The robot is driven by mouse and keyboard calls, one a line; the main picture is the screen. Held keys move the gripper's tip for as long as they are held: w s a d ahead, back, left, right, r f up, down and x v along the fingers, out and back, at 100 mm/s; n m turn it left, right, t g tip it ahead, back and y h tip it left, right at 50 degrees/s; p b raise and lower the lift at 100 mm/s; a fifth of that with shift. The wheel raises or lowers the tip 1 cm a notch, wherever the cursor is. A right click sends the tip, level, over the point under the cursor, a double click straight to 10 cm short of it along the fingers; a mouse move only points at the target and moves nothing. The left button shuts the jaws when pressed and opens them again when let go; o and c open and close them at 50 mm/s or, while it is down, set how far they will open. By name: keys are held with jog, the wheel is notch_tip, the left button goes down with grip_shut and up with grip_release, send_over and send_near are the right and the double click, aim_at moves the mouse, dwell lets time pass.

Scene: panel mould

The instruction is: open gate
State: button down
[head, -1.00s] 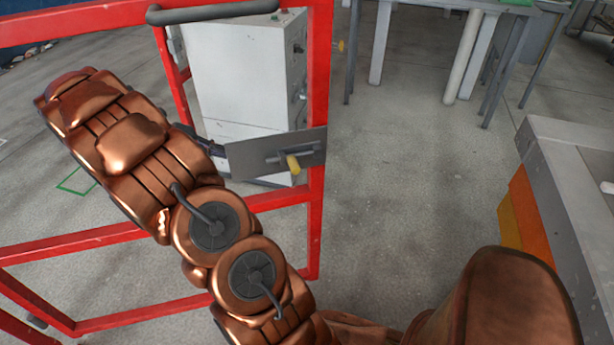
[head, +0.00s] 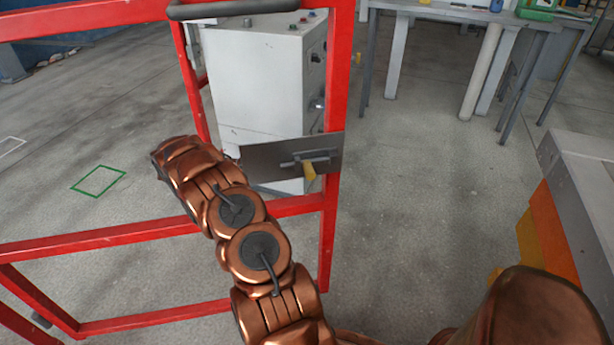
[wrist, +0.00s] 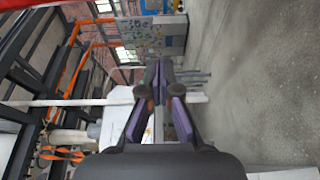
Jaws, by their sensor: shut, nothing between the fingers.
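The red gate (head: 333,232) stands across the left half of the head view, with a dark grey bar handle (head: 232,8) on its top rail. My arm reaches up in front of the gate and ends left of the plate. My gripper is mostly hidden behind the arm in the head view. In the wrist view my gripper (wrist: 160,82) has its purple-and-black fingers together, holding nothing. I cannot tell whether it touches the gate.
A white control cabinet (head: 255,75) stands behind the gate. A grey table (head: 450,12) stands at the back right. A grey-topped block with an orange side (head: 545,235) is at the right. The floor between gate and block is clear.

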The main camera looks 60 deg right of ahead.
jog(key=shift+d+f+b, duration=0.2)
jog(key=shift+f+b, duration=0.1)
jog(key=shift+b, duration=0.95)
jog(key=b, duration=0.4)
jog(key=shift+s+d, duration=0.2)
jog(key=shift+s, duration=0.15)
jog(key=b, duration=0.2)
jog(key=shift+s+d+r+b, duration=0.1)
jog(key=shift+s+b, duration=0.2)
jog(key=shift+b, duration=0.1)
jog(key=s+b, duration=1)
jog(key=shift+s+r, duration=0.15)
jog(key=shift+r, duration=0.05)
